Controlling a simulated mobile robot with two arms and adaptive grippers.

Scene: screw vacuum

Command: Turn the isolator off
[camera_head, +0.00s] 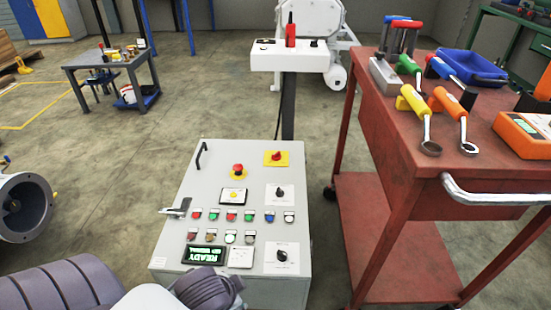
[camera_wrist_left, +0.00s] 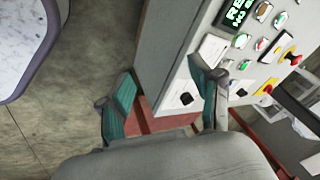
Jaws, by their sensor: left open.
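The isolator looks to be the red knob on a yellow plate (camera_head: 277,156) at the top right of the grey control panel (camera_head: 226,153). In the left wrist view the red knob (camera_wrist_left: 267,89) is small, at the right, beyond two black knobs. My left gripper (camera_wrist_left: 165,105) is open and empty, with its green-padded fingers apart. One finger overlaps the panel face between the lower black knob (camera_wrist_left: 186,99) and the upper one (camera_wrist_left: 242,92); contact cannot be told. In the head view only my arm shows at the lower left, not the fingertips. My right gripper is not in view.
A red emergency button (camera_head: 238,170) sits left of the isolator, above rows of small buttons and a green READY display (camera_head: 204,255). A red tool cart (camera_head: 400,160) stands close on the right. A white box (camera_head: 290,60) on a post stands behind the panel.

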